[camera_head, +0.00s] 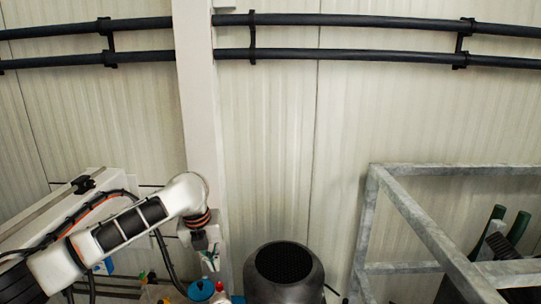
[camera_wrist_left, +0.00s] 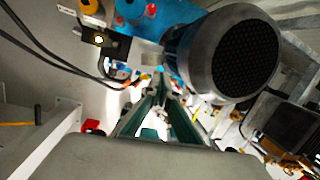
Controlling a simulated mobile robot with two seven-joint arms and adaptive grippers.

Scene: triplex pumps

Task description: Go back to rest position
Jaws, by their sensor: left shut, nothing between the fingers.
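My left arm comes in from the left in the head view and bends down at its wrist. My left gripper (camera_head: 210,262) points downward, left of a dark round motor (camera_head: 262,290). In the left wrist view the green-lined fingers of the gripper (camera_wrist_left: 161,97) meet at their tips, shut with nothing between them. The motor (camera_wrist_left: 188,58) shows there too, to the upper right of the fingertips. My right gripper is not in view.
A grey metal frame (camera_head: 412,216) stands at the right. A pale column (camera_head: 197,100) rises behind my left wrist. Dark pipes (camera_head: 150,23) run along the wall. A blue part (camera_head: 201,291) sits below my gripper. Cables (camera_wrist_left: 50,58) hang at the left in the wrist view.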

